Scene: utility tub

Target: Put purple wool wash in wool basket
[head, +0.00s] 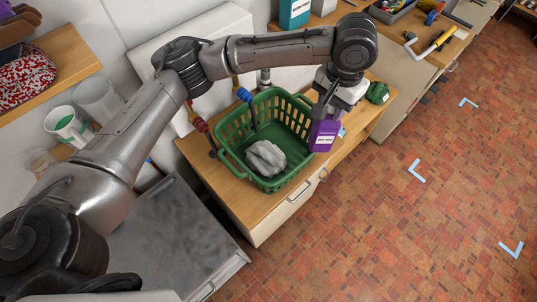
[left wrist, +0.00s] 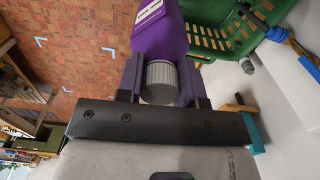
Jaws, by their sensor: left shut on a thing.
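The purple wool wash (head: 323,135) is a bottle with a white label. My left gripper (head: 326,108) is shut on it at its grey cap end and holds it upright at the right side of the green basket. In the left wrist view the bottle (left wrist: 172,40) sits between the two fingers (left wrist: 160,82), its grey ribbed cap towards the camera. The wool basket (head: 228,122) is a green slatted basket on the wooden counter, with a grey cloth (head: 265,158) inside. It also shows in the left wrist view (left wrist: 225,40). I cannot tell whether the bottle touches the counter. My right gripper is not in view.
A dark green object (head: 377,92) lies on the counter (head: 250,205) right of the bottle. Taps with red (head: 199,123) and blue (head: 244,94) parts stand by the basket. A teal bottle (head: 294,13) stands behind. The basket's inside is clear beside the cloth.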

